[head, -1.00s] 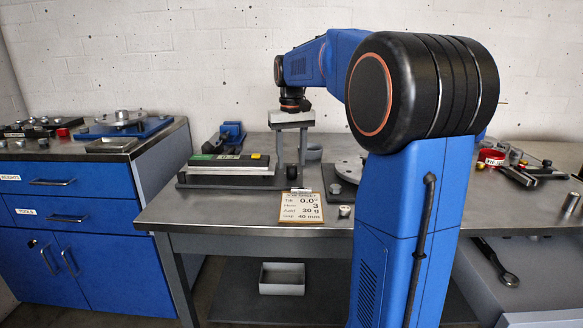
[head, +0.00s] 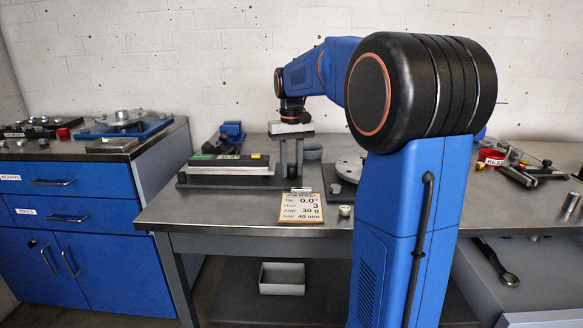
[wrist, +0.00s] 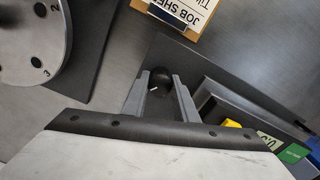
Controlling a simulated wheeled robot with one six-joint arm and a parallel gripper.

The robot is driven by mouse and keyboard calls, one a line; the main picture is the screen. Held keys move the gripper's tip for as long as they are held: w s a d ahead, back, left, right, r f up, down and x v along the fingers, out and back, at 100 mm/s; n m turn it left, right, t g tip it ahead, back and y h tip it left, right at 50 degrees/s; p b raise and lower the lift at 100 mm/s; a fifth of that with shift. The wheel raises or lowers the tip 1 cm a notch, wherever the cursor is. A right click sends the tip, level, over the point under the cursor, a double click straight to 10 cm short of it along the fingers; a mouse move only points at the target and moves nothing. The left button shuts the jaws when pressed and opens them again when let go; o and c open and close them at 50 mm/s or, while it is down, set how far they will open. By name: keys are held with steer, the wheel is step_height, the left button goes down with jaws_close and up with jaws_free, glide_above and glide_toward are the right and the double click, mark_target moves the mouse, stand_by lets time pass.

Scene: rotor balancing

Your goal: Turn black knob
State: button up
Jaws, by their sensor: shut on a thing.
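The black knob (wrist: 153,77) is round and dark, with a short white pointer mark, and sits at the edge of a dark base in the wrist view. My gripper (wrist: 157,84) is shut on it, one grey finger on each side. In the head view my gripper (head: 291,178) points straight down at the right end of the levelling device (head: 230,169). The knob is not clearly visible there, hidden around the fingertips.
A job sheet (head: 301,208) on a clipboard lies just in front. A rotor disc (wrist: 25,45) with numbered holes is close by, on a dark plate (head: 341,182). The bench's front left is clear.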

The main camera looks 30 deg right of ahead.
mark_target(291, 166)
steer(key=shift+a+n, duration=0.1)
steer(key=shift+n, duration=2.9)
steer(key=o, duration=1.1)
steer(key=shift+c, duration=0.2)
steer(key=shift+r, duration=0.1)
step_height(291, 166, up, 17)
steer(key=shift+r, duration=0.15)
